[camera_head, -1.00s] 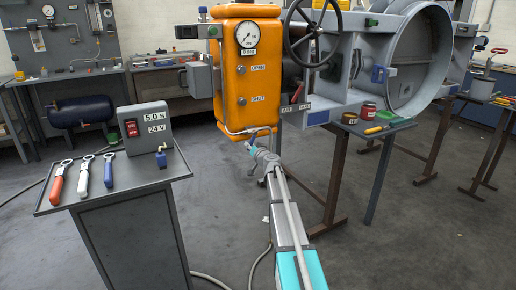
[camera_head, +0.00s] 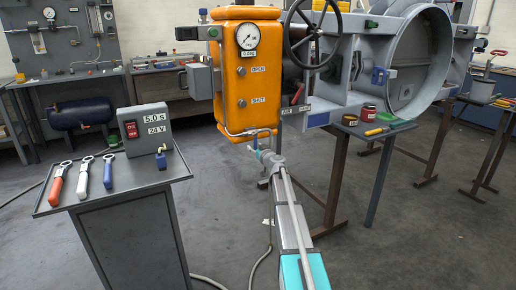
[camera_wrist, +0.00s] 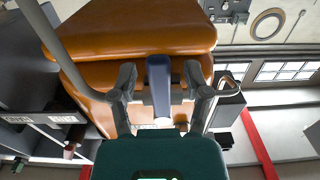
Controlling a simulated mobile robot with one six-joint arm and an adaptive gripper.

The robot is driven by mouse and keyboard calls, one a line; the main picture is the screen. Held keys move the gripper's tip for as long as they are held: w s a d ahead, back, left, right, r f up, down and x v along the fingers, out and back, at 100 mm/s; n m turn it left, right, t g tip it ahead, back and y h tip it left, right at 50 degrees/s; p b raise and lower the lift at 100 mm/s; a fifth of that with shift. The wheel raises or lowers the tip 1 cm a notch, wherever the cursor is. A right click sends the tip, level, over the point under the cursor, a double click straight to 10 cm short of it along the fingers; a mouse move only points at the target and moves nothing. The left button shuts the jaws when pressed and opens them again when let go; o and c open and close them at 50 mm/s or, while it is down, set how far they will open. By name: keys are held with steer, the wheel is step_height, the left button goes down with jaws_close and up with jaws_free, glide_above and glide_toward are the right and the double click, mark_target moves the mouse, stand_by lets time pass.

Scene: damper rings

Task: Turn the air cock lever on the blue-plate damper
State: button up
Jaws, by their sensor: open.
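The damper is a grey round duct (camera_head: 405,70) with a small blue plate (camera_head: 379,76) on its side and an orange actuator box (camera_head: 247,85) at its left. A thin pipe (camera_head: 236,135) runs under the box. My gripper (camera_head: 262,154) is just below the box, close to this pipe. In the wrist view my gripper (camera_wrist: 162,92) is open, with one finger on each side of a dark blue lever (camera_wrist: 158,78). Gaps show between the lever and both fingers. The orange box (camera_wrist: 130,35) fills the area behind. The cock's body is mostly hidden.
A black handwheel (camera_head: 312,35) is at the right of the box. A side table (camera_head: 385,128) with tins and a screwdriver is at right.

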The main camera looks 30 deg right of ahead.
steer(key=shift+s, duration=0.4)
steer(key=shift+s, duration=0.35)
steer(key=shift+s, duration=0.3)
steer(key=shift+s+d, duration=0.1)
steer(key=shift+s, duration=2.85)
